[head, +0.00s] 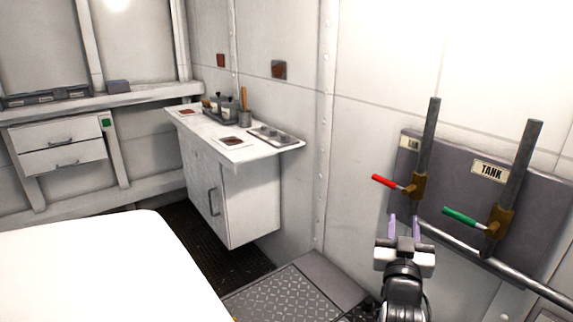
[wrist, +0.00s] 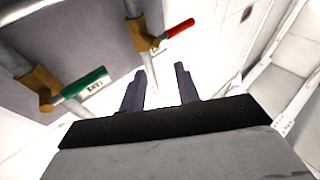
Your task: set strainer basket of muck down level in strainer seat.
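My gripper (head: 404,228) is at the lower right of the head view, in front of the wall panel with the pipes. Its two purple-grey fingers stand apart with nothing between them. The wrist view also shows my gripper (wrist: 160,92) open and empty, with the valve handles beyond it. I cannot see the strainer basket or the strainer seat in either view.
A red-handled valve (head: 392,183) and a green-handled valve (head: 475,221) stick out from upright pipes close to my gripper. A "TANK" label (head: 487,170) is on the grey panel. A white cabinet (head: 240,190) carries jars and a tray.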

